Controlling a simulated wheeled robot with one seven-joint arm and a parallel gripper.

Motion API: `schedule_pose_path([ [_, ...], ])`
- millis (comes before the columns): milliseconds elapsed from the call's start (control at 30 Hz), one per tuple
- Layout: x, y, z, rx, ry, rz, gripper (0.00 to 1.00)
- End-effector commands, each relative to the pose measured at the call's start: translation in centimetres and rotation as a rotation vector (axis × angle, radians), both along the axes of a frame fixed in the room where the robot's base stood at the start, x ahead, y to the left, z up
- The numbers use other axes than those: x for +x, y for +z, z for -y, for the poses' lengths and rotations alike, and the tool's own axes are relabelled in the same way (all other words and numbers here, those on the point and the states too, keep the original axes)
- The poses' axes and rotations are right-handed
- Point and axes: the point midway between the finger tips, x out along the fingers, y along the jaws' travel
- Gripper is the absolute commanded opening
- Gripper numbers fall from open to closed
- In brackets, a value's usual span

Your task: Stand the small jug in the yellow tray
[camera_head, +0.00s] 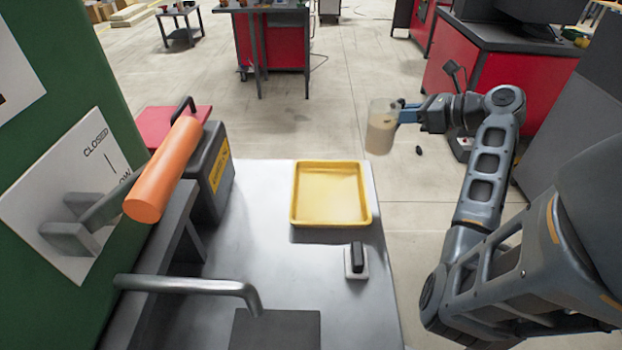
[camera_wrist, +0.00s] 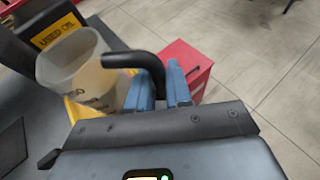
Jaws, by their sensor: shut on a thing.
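The small jug (camera_head: 381,127) is translucent with a tan tint and dark marks. It is held up in the air to the right of and beyond the yellow tray (camera_head: 297,195), and looks close to upright. My gripper (camera_head: 408,113) is shut on the jug's dark handle; in the wrist view the blue fingers (camera_wrist: 163,88) close around the handle and the jug's body (camera_wrist: 72,68) hangs to the left. The yellow tray lies empty on the metal bench top. In the wrist view the jug hides most of the tray (camera_wrist: 83,112).
A black knob on a light base (camera_head: 356,262) stands in front of the tray. A bent metal spout (camera_head: 190,286) and an orange-handled lever (camera_head: 165,170) are at left. A dark used-oil container (camera_head: 211,175) stands left of the tray. Open floor lies beyond the bench.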

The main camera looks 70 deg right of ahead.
Motion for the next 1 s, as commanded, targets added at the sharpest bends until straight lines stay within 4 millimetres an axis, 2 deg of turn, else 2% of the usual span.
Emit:
schedule_pose_path([
  [167,1.7,-1.6,-1.9,0.004,0.004,-0.002,0.00],
  [400,5.4,-4.6,-5.4,0.005,0.005,-0.002,0.00],
  [600,7.7,-6.4,-7.5,0.003,0.002,0.000,0.00],
  [833,8.3,-7.4,-8.0,0.001,0.001,-0.001,0.00],
  [1000,8.3,-9.7,-8.0,0.004,-0.001,-0.001,0.00],
])
